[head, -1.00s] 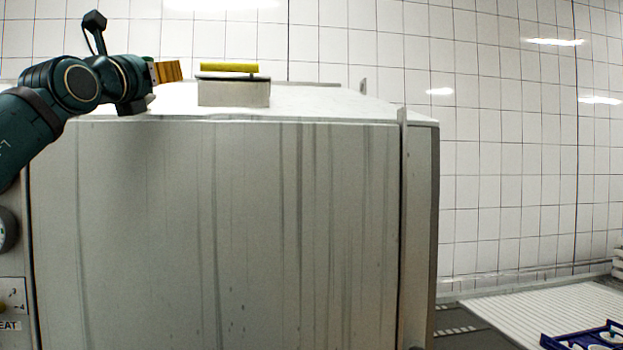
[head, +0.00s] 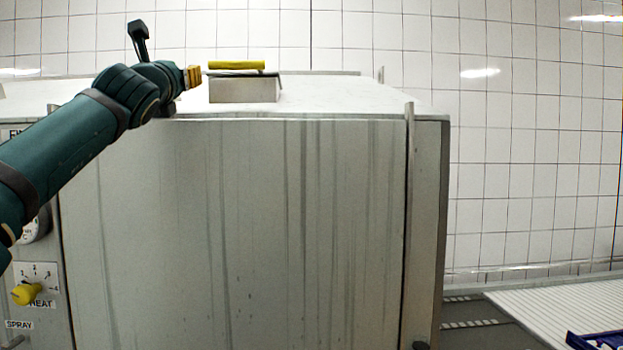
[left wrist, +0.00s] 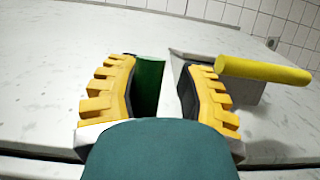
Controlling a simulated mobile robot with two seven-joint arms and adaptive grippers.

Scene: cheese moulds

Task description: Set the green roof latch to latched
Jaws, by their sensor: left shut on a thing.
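The green roof latch (left wrist: 149,82) shows in the left wrist view as an upright green piece between the yellow-padded fingers of my left gripper (left wrist: 160,92). My left gripper is shut on it, low over the pale roof. In the head view my left gripper (head: 193,77) is at the left front of the roof, just left of the yellow handle. The latch is hidden there, so its setting cannot be told. My right gripper is in neither view.
A metal box (head: 243,91) with a yellow handle (head: 236,65) stands on the roof close right of my gripper; the handle also shows in the left wrist view (left wrist: 263,72). A yellow knob (head: 27,293) is on the front panel. The roof's right part is clear.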

